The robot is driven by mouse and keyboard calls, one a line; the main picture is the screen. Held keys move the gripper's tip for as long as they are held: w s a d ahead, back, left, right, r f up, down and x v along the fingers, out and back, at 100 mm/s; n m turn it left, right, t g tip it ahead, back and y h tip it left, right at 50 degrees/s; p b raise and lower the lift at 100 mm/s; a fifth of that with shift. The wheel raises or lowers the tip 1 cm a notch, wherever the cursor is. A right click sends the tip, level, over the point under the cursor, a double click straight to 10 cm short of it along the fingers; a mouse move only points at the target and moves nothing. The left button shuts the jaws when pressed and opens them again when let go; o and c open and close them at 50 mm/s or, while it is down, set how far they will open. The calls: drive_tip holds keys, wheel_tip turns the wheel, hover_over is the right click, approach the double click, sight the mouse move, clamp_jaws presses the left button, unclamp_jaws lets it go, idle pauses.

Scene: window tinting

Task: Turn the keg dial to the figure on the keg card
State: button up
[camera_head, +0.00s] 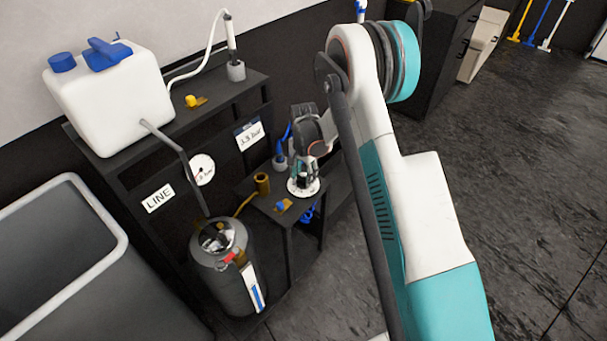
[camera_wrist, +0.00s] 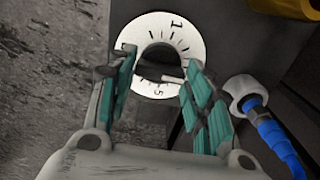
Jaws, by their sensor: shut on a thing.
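The keg dial, a white disc with black marks around a dark knob, shows in the wrist view (camera_wrist: 158,24) and on the low black shelf in the head view (camera_head: 292,187). The figures 1 and 5 can be read; others are hidden by my fingers. A light pointer mark (camera_wrist: 172,79) shows on the knob. My gripper (camera_wrist: 150,72) is shut on the knob, teal fingers on both sides; in the head view it (camera_head: 303,182) points down over the dial. A white card with a blue top (camera_head: 250,136) seems to read 3.3 bar, in small print.
A metal keg (camera_head: 235,285) stands left of the low shelf. A LINE card (camera_head: 158,198) and round gauge (camera_head: 203,169) are on the rack front. A white canister (camera_head: 110,100) sits on top. A blue hose fitting (camera_wrist: 243,92) is close right of my fingers.

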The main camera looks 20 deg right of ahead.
sight(303, 177)
drive_tip(key=shift+m, duration=1.8)
drive_tip(key=o, duration=1)
drive_tip(key=shift+o, duration=0.2)
wheel_tip(303, 177, up, 12)
